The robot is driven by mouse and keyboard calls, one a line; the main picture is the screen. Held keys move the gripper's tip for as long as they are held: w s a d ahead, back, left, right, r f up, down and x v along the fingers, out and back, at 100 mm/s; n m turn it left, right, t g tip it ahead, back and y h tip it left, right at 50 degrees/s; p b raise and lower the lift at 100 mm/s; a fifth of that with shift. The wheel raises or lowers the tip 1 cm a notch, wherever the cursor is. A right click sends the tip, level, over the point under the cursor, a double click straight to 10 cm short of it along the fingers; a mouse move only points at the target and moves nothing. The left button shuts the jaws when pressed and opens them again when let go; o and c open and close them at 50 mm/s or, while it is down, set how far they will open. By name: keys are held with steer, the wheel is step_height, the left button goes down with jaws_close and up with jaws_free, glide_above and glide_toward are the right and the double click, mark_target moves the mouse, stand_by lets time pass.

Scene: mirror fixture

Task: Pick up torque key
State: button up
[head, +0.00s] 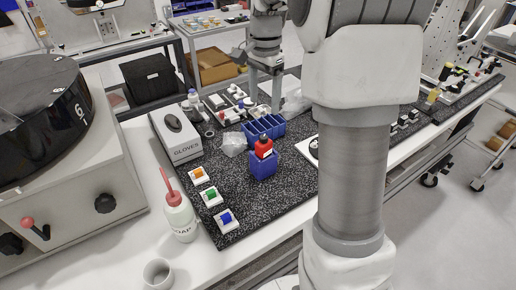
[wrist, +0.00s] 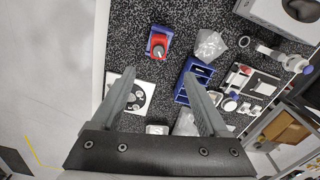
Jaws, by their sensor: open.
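A red-topped tool with a black part, which looks like the torque key (head: 264,146), stands upright in a blue holder (head: 263,166) on the speckled black mat. In the wrist view the red tool (wrist: 157,48) and its blue holder (wrist: 165,31) lie beyond my fingertips, roughly centred between them. My gripper (wrist: 159,72) is open with nothing between its fingers. In the head view my gripper (head: 263,102) hangs over the back of the mat, behind the blue holder and apart from it. The tool's lower part is hidden in the holder.
A blue compartment bin (head: 265,127) and a clear crumpled bag (head: 233,143) are close behind the holder. A white gloves box (head: 175,136), colored button blocks (head: 211,196) and a soap bottle (head: 179,215) stand left. A white plate with round parts (wrist: 124,93) lies nearby.

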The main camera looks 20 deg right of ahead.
mark_target(263, 145)
step_height(263, 145, down, 10)
steer(key=shift+f, duration=0.1)
steer(key=shift+s+f, duration=0.2)
steer(key=shift+f, duration=2.7)
jaws_close()
steer(key=shift+r, duration=0.1)
